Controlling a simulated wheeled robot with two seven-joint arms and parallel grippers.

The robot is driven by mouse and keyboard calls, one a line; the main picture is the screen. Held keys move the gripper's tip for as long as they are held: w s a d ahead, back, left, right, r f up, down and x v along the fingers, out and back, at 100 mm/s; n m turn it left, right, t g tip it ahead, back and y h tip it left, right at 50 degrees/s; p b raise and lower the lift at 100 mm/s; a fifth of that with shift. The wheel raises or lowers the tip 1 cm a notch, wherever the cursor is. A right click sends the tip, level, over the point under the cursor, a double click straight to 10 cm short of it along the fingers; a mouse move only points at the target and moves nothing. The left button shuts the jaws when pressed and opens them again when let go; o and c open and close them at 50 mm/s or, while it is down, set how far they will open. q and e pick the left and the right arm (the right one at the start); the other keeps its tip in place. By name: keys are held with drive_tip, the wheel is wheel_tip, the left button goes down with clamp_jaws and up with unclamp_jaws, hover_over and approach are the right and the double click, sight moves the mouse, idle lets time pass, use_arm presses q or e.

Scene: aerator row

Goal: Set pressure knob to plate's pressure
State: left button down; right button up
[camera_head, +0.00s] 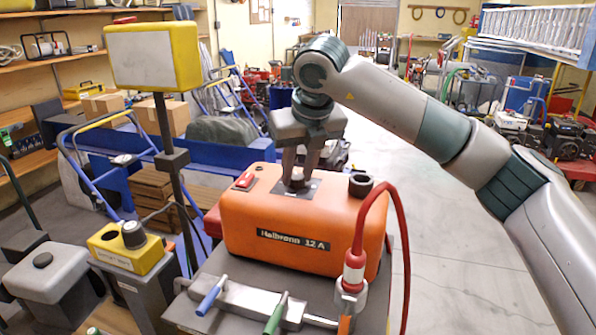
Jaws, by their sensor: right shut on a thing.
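An orange machine (245,220) stands in the middle, with a dark name plate (293,240) on its front that seems to read "Heilbronn 12 A". I can read no pressure value. My right gripper (298,182) reaches down onto the machine's top from above. Its fingers are shut on a small dark knob (297,186) on a dark scale plate (312,188). The fingers hide most of the knob, and its pointer and scale marks are too small to read. My left gripper is not in view.
A red rocker switch (244,180) and a black cap (360,185) flank the knob. A red hose (404,230) arches at the right. In front is a grey manifold (250,299) with blue and green levers. A yellow box with a grey knob (134,234) stands left, near a post-mounted yellow display (152,58).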

drive_tip(key=o, duration=1.1)
drive_tip(key=shift+c, duration=0.2)
drive_tip(key=shift+r, duration=0.15)
drive_tip(key=shift+s+d+r, duration=0.1)
drive_tip(key=shift+s+r, duration=0.05)
drive_tip(key=shift+r, duration=0.3)
use_arm(q)
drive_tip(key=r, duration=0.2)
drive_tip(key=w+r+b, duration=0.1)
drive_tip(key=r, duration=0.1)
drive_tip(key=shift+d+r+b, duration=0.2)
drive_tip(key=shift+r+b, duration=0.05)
drive_tip(key=shift+b, duration=0.05)
use_arm(e)
drive_tip(key=v, duration=1.6)
drive_tip(key=shift+s, duration=0.2)
